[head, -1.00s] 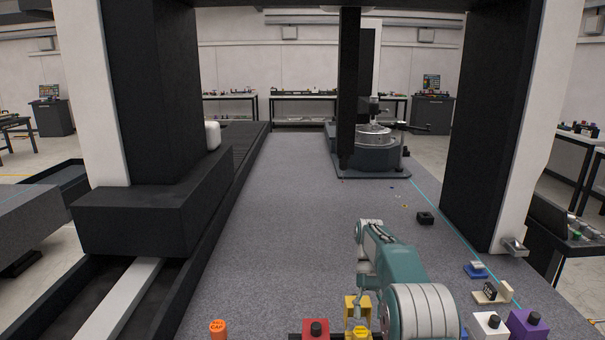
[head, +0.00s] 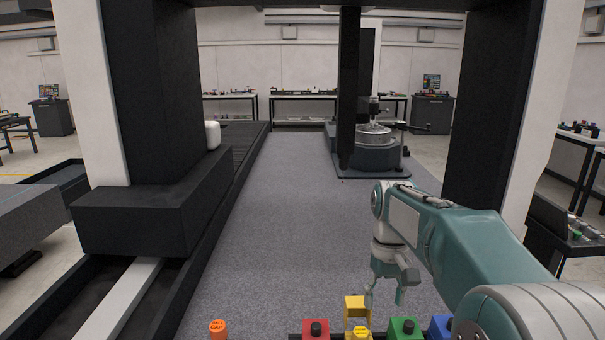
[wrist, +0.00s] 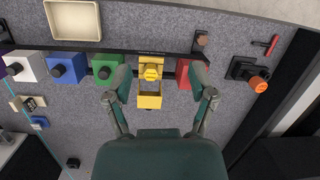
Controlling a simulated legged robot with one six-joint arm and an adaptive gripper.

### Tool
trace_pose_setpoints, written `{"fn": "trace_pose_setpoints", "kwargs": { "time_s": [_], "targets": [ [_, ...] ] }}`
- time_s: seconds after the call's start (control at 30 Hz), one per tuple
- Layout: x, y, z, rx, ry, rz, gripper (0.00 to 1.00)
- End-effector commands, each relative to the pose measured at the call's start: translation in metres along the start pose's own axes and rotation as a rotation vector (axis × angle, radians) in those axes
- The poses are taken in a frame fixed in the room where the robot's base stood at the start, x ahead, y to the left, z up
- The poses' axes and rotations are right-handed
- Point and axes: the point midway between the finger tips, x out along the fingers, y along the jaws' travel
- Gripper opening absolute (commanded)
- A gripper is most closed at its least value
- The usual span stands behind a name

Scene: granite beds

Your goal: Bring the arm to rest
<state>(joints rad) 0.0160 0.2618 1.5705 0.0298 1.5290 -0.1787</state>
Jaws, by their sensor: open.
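My gripper (head: 384,290) hangs from my teal arm at the lower right of the head view, fingers pointing down and spread apart. In the wrist view my gripper (wrist: 160,90) is open and empty. Between its fingertips in that view lies a yellow block-like piece with an open yellow box (wrist: 149,101); the gripper appears above it, and I see no contact. The yellow box (head: 356,305) also shows just left of my gripper in the head view.
A row holds red (wrist: 183,72), green (wrist: 106,68), blue (wrist: 67,68) and white (wrist: 25,68) blocks with dark knobs. A cream tray (wrist: 73,20) and an orange-capped item (wrist: 258,84) lie near. A dark gantry column (head: 490,110) stands right. The granite's middle (head: 290,220) is clear.

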Motion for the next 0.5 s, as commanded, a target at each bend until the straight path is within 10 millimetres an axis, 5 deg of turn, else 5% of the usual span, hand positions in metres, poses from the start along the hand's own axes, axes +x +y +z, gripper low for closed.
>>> {"fn": "trace_pose_setpoints", "kwargs": {
  "time_s": [0.2,0.5],
  "targets": [
    [-0.013,-0.01,0.053,0.034,0.157,0.032,0.72],
    [-0.006,-0.022,0.122,0.08,0.371,0.064,0.72]
  ]
}}
